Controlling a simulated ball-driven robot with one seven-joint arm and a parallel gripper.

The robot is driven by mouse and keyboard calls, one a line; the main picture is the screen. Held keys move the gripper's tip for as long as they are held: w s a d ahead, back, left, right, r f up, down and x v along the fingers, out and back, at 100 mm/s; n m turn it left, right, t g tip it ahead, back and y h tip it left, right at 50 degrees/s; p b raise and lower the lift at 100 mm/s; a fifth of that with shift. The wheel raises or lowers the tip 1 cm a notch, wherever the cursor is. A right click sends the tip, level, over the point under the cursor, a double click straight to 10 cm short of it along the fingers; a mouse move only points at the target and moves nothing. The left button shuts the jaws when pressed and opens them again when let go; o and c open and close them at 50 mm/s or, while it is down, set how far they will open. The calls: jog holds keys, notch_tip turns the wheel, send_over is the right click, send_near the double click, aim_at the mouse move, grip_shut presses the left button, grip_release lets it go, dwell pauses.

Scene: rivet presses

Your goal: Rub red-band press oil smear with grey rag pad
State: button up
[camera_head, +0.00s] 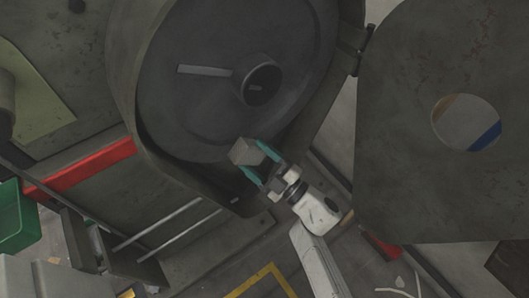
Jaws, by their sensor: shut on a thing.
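The press with the red band (85,165) fills the left and middle of the view. Its round dark housing is open, showing a dark disc (200,105) with a pale bar and a hub (262,82). My gripper (251,156), with teal fingers, is shut on a small grey block, the grey rag pad (245,152). The pad is at the lower edge of the disc, over the housing's opening. I cannot tell whether it touches the disc. I cannot make out an oil smear on the dark surfaces; part of the lower rim is hidden behind my gripper.
A large grey cover (400,130) with a round hole stands swung open on the right, close to my arm. A green bin (18,218) is at the left edge. Two metal rods (165,228) are at lower left. Yellow floor marking (262,279) shows below.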

jog(key=shift+s+a, duration=0.7)
jog(key=shift+a, duration=0.2)
jog(key=shift+s+a, duration=0.65)
jog(key=shift+a, duration=0.2)
jog(key=s+d+p, duration=0.2)
jog(key=s+d, duration=0.1)
jog(key=s, duration=0.2)
jog(key=shift+d+p, duration=0.25)
jog(key=shift+p, duration=0.05)
jog(key=shift+s+d+p, duration=0.25)
jog(key=shift+s+d, duration=0.15)
jog(key=shift+s, duration=0.2)
jog(key=shift+s+d+p, duration=0.25)
jog(key=shift+s+d, duration=0.15)
jog(key=shift+s, duration=0.2)
jog(key=shift+r, duration=0.1)
